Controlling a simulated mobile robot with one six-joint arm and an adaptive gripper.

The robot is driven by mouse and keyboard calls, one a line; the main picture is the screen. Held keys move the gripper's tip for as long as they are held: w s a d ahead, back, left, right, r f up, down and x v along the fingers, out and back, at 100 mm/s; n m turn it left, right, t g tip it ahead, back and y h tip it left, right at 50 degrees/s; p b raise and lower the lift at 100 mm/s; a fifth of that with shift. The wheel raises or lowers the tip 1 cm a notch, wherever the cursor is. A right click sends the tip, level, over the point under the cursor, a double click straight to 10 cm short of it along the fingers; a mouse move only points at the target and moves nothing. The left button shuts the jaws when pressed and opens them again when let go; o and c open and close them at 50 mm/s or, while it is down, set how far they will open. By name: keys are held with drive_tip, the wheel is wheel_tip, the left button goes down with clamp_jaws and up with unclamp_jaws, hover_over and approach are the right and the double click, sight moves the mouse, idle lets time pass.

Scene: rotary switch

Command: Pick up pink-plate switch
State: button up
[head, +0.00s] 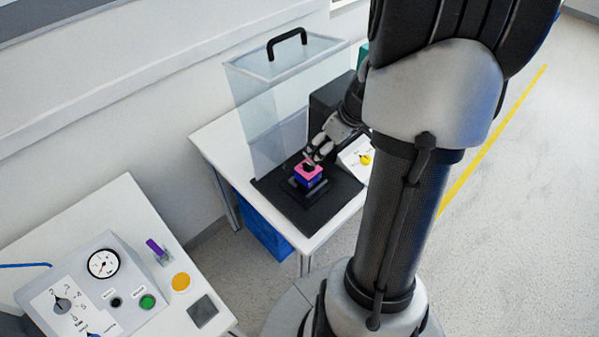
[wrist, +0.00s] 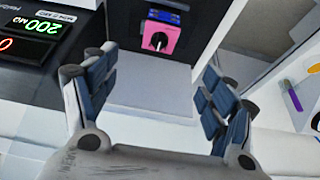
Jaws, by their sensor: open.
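The pink-plate switch (head: 308,171) has a pink square face with a dark knob and a blue part under it. It sits in a black holder on the white table. In the wrist view the pink plate (wrist: 158,40) is at the top centre, beyond the fingertips, with the knob and its white mark facing me. My gripper (head: 318,156) is close by the switch in the head view, its fingers small and partly hard to make out there. In the wrist view my gripper (wrist: 157,78) is open, fingers wide apart, with nothing between them.
A clear cover (head: 275,110) with a black handle stands behind the switch on the black mat (head: 335,195). A white box with a yellow button (head: 358,156) is close on the right. A lit display (wrist: 42,26) shows at left. Another table with a gauge panel (head: 103,263) is at lower left.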

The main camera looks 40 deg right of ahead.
sight(309, 164)
drive_tip(key=b+x, duration=0.2)
drive_tip(key=x, duration=0.8)
drive_tip(key=shift+b, duration=0.3)
drive_tip(key=shift+b+x, duration=0.65)
drive_tip(key=shift+x, duration=2.05)
drive_tip(key=shift+w, duration=0.15)
drive_tip(key=shift+c, duration=0.4)
drive_tip(key=c, duration=1.2)
drive_tip(key=shift+r, duration=0.1)
drive_tip(key=shift+c, duration=0.5)
drive_tip(key=shift+r, duration=0.1)
